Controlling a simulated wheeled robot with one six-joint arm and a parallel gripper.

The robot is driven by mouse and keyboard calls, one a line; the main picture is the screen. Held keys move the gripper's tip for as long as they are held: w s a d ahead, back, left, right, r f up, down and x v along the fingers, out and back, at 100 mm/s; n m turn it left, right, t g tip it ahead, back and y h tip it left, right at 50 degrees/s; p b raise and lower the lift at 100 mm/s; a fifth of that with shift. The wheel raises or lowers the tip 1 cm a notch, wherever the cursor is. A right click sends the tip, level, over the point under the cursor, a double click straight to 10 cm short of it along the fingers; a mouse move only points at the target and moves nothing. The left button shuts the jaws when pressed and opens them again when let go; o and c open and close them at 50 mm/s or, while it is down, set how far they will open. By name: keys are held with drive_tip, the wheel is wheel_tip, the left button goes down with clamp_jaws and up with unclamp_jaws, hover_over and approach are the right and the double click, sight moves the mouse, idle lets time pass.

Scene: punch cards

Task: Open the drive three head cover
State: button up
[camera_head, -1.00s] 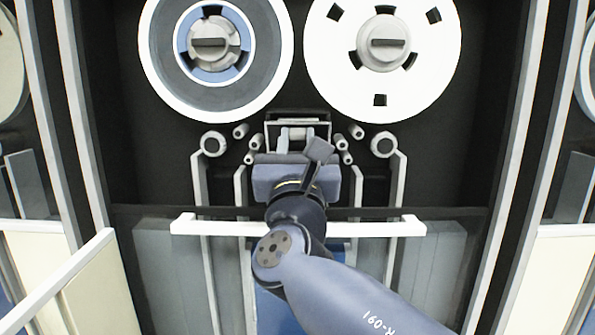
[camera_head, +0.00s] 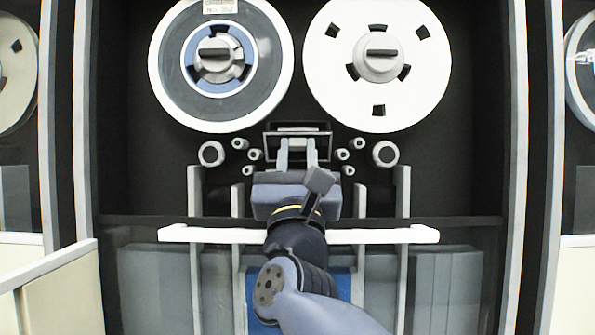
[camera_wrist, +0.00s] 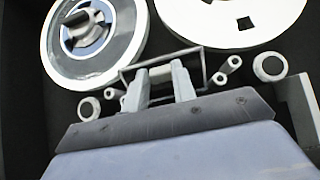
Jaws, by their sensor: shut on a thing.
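The head cover (camera_head: 297,129) is a small dark rectangular frame with a paler strip along its top, below and between the two reels. My gripper (camera_head: 297,146) reaches up to it from below, its two pale fingers in front of the cover. I cannot tell exactly how far the cover is swung.
The left reel (camera_head: 221,62) has a blue hub; the right reel (camera_head: 377,65) is white. Several rollers flank the cover, including larger ones at left (camera_head: 211,153) and right (camera_head: 385,153). A white horizontal bar (camera_head: 385,235) crosses below. Neighbouring drives stand on both sides.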

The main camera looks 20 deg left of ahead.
drive_tip(key=shift+f, duration=0.1)
idle(0.5)
drive_tip(key=o, duration=1)
drive_tip(key=b+v, duration=0.1)
drive_tip(key=v, duration=1)
drive_tip(key=shift+c, duration=0.3)
